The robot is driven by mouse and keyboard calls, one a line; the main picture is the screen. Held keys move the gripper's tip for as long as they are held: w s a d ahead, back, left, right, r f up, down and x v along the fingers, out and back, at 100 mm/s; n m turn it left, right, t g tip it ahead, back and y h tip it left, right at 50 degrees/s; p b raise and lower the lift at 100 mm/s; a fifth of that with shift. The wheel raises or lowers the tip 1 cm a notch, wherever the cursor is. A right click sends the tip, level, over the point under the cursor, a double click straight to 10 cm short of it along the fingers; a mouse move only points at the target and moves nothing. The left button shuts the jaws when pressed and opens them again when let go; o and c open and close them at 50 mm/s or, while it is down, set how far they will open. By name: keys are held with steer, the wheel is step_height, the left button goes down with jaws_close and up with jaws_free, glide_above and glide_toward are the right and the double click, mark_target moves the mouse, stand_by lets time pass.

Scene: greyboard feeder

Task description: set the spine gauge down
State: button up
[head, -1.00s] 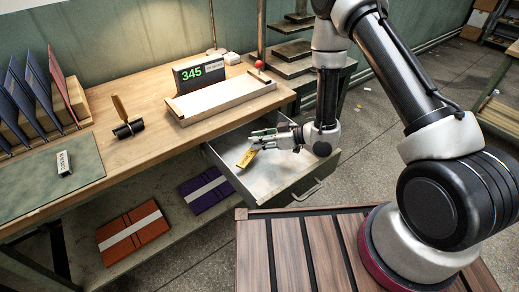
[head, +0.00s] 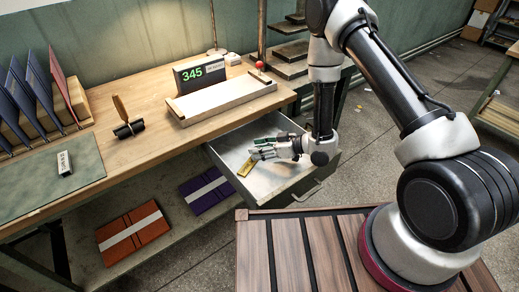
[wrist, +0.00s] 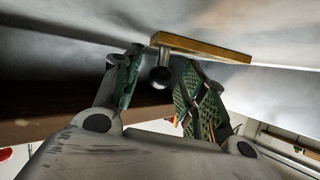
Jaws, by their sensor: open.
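The spine gauge, a yellow brass bar (head: 248,166), lies in the open drawer (head: 225,155), near its left side. In the wrist view the bar (wrist: 205,46) shows just beyond the fingertips, against the pale drawer floor. A dark grey rounded stub below its left end sits between the fingers; it looks joined to the bar, but I cannot be sure. My gripper (head: 259,149) is inside the drawer, low and beside the bar. In the wrist view its green-padded fingers (wrist: 160,85) are apart, and the bar is not clamped between them.
The drawer hangs open under the wooden bench (head: 95,100). On the bench are a tray (head: 222,98), a display reading 345 (head: 195,74) and a brush-like tool (head: 122,115). Orange (head: 133,232) and purple (head: 206,190) bound boards lie on the shelf below.

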steer(key=v, duration=0.6)
steer(key=shift+s+d+r, duration=0.1)
steer(key=shift+d+r, duration=0.1)
steer(key=shift+d, duration=0.15)
steer(key=shift+s+d+r, duration=0.15)
steer(key=shift+d, duration=0.2)
